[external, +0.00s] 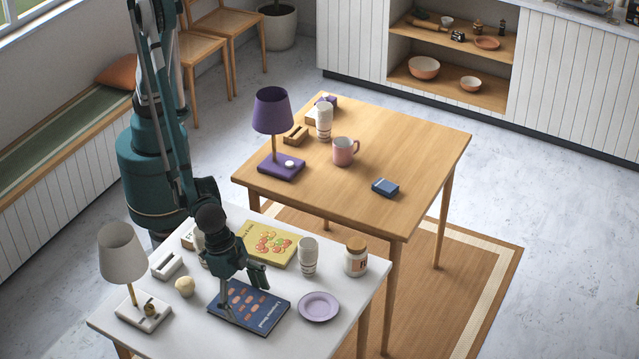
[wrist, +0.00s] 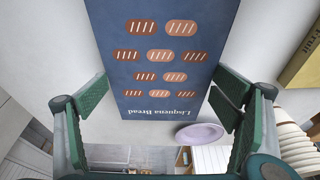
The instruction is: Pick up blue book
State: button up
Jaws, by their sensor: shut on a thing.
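The blue book (external: 247,305) with orange bread-loaf pictures is at the front of the white table, below my gripper (external: 245,290). In the wrist view, the blue book (wrist: 160,75) shows its cover between the two green finger pads of my gripper (wrist: 160,98), one pad at each long side. My gripper is shut on the book across its width. I cannot tell whether the book rests flat on the table or is slightly raised.
A lilac plate (external: 319,306) lies just right of the book. A yellow book (external: 268,244), cup stack (external: 308,257) and jar (external: 356,256) stand behind. A lamp (external: 122,255) and round cream object (external: 185,286) are left. A wooden table (external: 420,150) stands beyond.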

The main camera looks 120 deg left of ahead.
aim_at(247, 305)
jog(key=shift+r, duration=0.1)
notch_tip(247, 305, up, 10)
jog(key=shift+f+p, duration=0.1)
jog(key=shift+p, duration=1.05)
